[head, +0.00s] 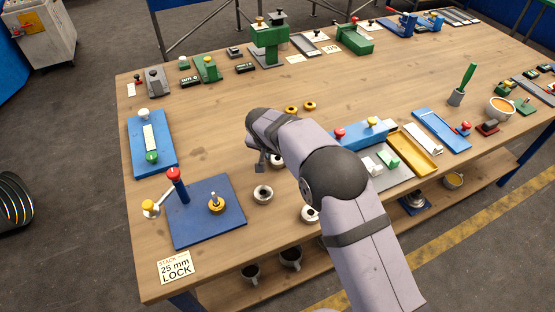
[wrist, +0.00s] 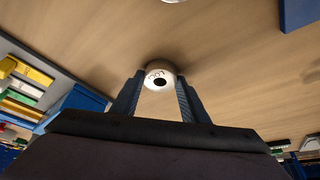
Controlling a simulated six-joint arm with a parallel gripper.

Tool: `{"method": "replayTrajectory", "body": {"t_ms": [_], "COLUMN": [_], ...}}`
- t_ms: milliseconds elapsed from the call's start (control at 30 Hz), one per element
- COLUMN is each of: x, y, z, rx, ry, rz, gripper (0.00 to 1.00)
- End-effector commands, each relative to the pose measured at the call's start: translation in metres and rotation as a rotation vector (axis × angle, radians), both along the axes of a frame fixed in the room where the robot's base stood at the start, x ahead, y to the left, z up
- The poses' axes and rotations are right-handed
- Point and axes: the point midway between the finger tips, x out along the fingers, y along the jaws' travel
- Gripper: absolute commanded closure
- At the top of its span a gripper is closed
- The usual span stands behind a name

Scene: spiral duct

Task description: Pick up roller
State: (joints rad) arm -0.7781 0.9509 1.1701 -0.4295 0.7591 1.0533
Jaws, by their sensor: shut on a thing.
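A pale, ring-shaped roller (wrist: 168,75) with a dark centre hole and small dark marks on its face is between the fingers of my gripper (wrist: 160,80) in the wrist view. The two ribbed fingers press on its left and right sides. In the head view my gripper (head: 264,160) points down over the wooden table, partly hidden by my wrist, and a pale roller (head: 277,160) shows beside it. I cannot tell for sure whether the held roller touches the table. Two similar rollers (head: 263,194) and (head: 309,214) rest nearer the front edge.
A blue board (head: 230,230) with a red-topped post and a brass piece on a pin is at the front left. Two gold rings (head: 291,109) lie behind my arm. Blue and yellow trays (head: 414,152) stand at the right. Bare wood (head: 215,125) is left of my gripper.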

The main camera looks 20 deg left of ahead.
Motion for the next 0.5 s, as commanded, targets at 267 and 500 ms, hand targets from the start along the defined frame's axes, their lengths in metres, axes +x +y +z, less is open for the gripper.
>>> {"method": "replayTrajectory", "body": {"t_ms": [267, 500], "x": [0.001, 0.001], "y": [0.001, 0.001], "z": [0.012, 0.049], "rx": [0.004, 0.005], "ry": [-0.004, -0.006], "rz": [-0.001, 0.000], "gripper": [0.88, 0.88]}}
